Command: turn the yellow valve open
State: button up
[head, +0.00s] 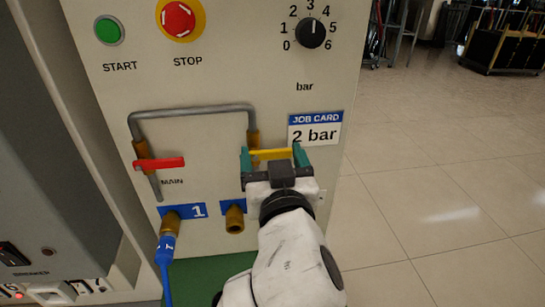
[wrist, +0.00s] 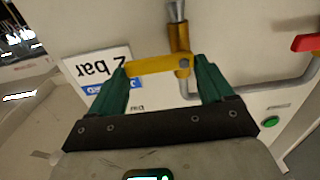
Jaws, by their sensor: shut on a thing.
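In the wrist view my gripper (wrist: 163,74) is shut on the handle lengthwise. The brass valve body (head: 253,139) shows above the handle in the head view. My gripper hides part of the pipe below it.
A red MAIN valve handle (head: 159,163) is to the left. A blue hose (head: 166,258) hangs from the brass outlet by label 1. A second brass outlet (head: 235,218) is bare. Above are the STOP button (head: 179,20) and a pressure knob (head: 311,34). Open floor (head: 430,200) lies right.

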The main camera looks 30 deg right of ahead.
aim_at(250, 152)
jog(key=shift+r, duration=0.1)
jog(key=n+p, duration=0.2)
jog(key=n, duration=0.1)
jog(key=r+n+p, duration=0.1)
jog(key=shift+a+p, duration=0.25)
jog(key=shift+p, duration=0.05)
jog(key=n+p, duration=0.2)
jog(key=n, duration=0.1)
jog(key=a+n+p, duration=0.1)
jog(key=n, duration=0.1)
jog(key=shift+w+r, duration=0.2)
jog(key=shift+r, duration=0.2)
jog(key=shift+w+a+f+n+p, duration=0.1)
jog(key=shift+a+n+p, duration=0.25)
jog(key=shift+n+p, duration=0.95)
jog(key=shift+w+a+r+n+p, duration=0.1)
jog(key=shift+a+n+p, duration=0.2)
jog(key=shift+n+p, duration=0.95)
jog(key=shift+w+a+f+n+p, duration=0.1)
jog(key=shift+a+n+p, duration=0.4)
jog(key=shift+n, duration=1.45)
jog(key=shift+d, duration=0.1)
jog(key=o, duration=0.9)
